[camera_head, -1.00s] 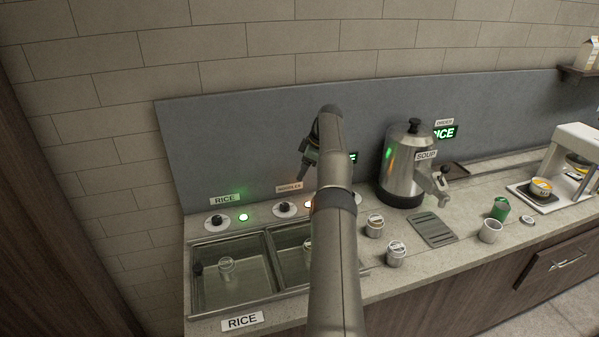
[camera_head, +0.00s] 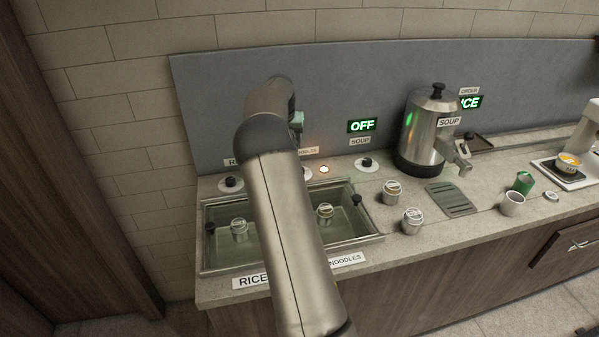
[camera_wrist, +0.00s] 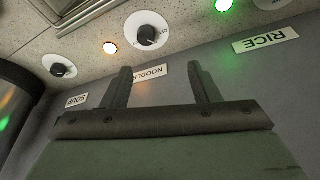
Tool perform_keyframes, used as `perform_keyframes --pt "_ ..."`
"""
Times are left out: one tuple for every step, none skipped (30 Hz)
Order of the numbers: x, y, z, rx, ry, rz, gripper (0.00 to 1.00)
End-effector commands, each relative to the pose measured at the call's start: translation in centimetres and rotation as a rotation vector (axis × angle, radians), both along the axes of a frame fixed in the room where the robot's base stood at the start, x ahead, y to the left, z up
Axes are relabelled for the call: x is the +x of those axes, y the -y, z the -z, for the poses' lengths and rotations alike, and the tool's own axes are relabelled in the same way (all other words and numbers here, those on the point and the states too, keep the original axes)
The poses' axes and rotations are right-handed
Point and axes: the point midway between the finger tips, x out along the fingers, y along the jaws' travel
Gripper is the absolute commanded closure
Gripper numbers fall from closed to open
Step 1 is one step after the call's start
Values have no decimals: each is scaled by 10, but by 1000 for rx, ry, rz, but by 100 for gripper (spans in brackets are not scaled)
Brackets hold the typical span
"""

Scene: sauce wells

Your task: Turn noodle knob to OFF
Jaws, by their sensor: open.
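The noodle knob (camera_wrist: 147,36) is black on a white round dial at the top centre of the wrist view, upside down there.
The rice knob (camera_head: 231,183) is left of my arm; the soup knob (camera_head: 366,162) is right, under a green OFF sign (camera_head: 362,125). A sunken well (camera_head: 350,240) holds jars in front. A steel soup urn (camera_head: 424,135) and several cans stand farther right.

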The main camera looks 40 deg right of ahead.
Motion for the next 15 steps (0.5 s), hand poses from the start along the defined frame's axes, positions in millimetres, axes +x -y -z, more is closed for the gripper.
perform_keyframes --pt "-7 -2 -3 -11 33 101 45" --pt "-11 -2 -6 -14 52 156 45" --pt "-15 -1 -8 -17 75 218 45" --pt "-18 0 -10 -18 91 258 45" --pt "-20 1 -12 -19 104 288 45" --pt "-22 1 -13 -19 115 318 45" --pt "-23 2 -13 -19 121 334 45" --pt "-24 3 -13 -19 125 345 45" --pt "-24 4 -11 -19 127 353 45" --pt "-23 5 -9 -19 127 354 45" --pt "-23 6 -6 -19 126 355 45" --pt "-22 8 -1 -19 124 354 45" --pt "-20 10 3 -19 124 354 45" --pt "-19 11 8 -20 124 353 45" --pt "-18 14 15 -19 123 352 45"
